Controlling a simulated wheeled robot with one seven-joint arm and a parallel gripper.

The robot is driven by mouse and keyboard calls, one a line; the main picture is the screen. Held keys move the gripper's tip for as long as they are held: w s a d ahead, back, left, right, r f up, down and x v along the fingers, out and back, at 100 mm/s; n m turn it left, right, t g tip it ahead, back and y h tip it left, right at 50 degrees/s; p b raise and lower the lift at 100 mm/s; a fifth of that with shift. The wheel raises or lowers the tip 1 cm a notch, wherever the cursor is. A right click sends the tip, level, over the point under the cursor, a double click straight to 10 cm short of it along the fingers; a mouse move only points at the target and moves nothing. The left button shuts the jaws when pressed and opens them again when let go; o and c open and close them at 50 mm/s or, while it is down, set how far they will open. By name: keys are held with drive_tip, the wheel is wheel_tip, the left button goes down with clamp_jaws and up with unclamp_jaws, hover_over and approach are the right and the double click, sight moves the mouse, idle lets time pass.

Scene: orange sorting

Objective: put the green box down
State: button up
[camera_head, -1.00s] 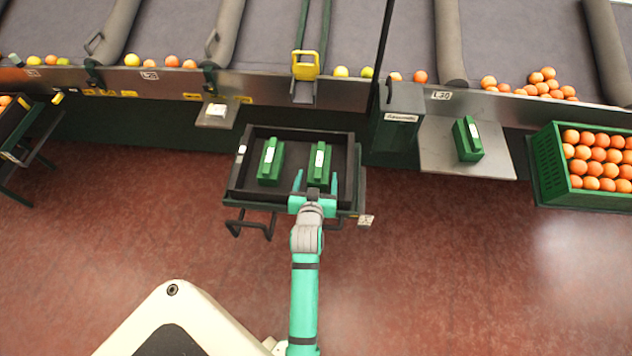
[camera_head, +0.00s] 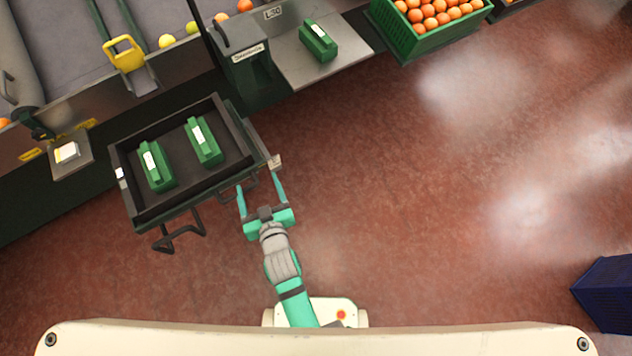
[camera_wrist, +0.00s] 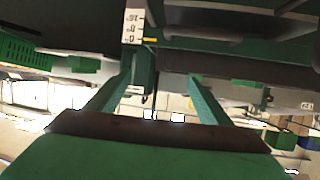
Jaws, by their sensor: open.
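Two green boxes with white labels stand side by side in a dark tray (camera_head: 128,188): a left green box (camera_head: 157,168) and a right green box (camera_head: 205,143). A third green box (camera_head: 319,42) stands on a grey shelf (camera_head: 347,50) at the top. My gripper (camera_head: 262,190) is open and empty, just outside the tray's lower right corner, with its fingers toward the tray. In the wrist view its two spread fingers (camera_wrist: 155,92) have nothing between them.
A green crate of oranges (camera_head: 420,40) stands at the top right. A dark handle (camera_head: 180,232) sticks out from the tray's front. A blue bin (camera_head: 608,290) is at the right edge. The red floor (camera_head: 420,190) right of my gripper is clear.

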drive_tip(key=s+d+r+m+t+h, duration=0.1)
drive_tip(key=s+d+r+m+h, duration=0.1)
drive_tip(key=s+d+r, duration=0.3)
drive_tip(key=s+d+r+m+t+h, duration=0.1)
drive_tip(key=s+d+r+m+h, duration=0.1)
drive_tip(key=s+d+r, duration=0.4)
drive_tip(key=s+d+h, duration=0.1)
drive_tip(key=s+d, duration=0.4)
drive_tip(key=s, duration=0.4)
drive_tip(key=shift+d, duration=0.25)
drive_tip(key=shift+w, duration=0.1)
